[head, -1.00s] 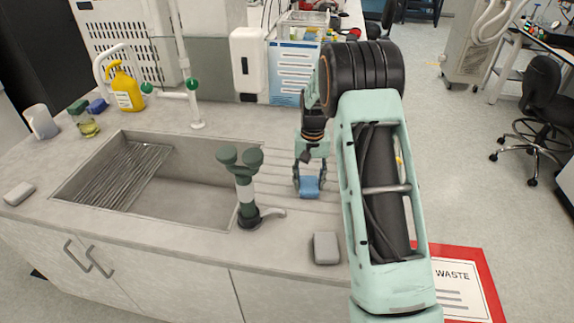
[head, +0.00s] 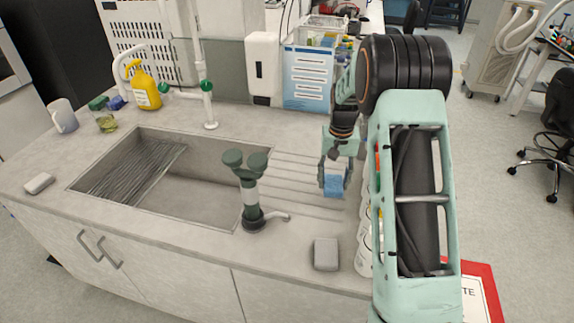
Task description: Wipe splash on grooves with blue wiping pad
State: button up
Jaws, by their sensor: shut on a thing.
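My gripper (head: 334,182) is shut on the blue wiping pad (head: 334,186) and points down over the drainboard. The grooves (head: 300,183) are long shallow lines in the grey counter, to the right of the sink. The pad is over their right end; I cannot tell whether it touches the surface. No splash shows clearly on the visible grooves, and part of the grooved area is hidden by my gripper and arm.
The sink basin (head: 190,205) lies left of the grooves. A dark green tap (head: 250,195) stands at its front right corner. A grey block (head: 326,254) sits near the front edge. White bottles (head: 364,250) stand beside my arm. A yellow bottle (head: 145,90) stands behind the sink.

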jog(key=shift+r+p, duration=0.9)
jog(key=shift+r, duration=1)
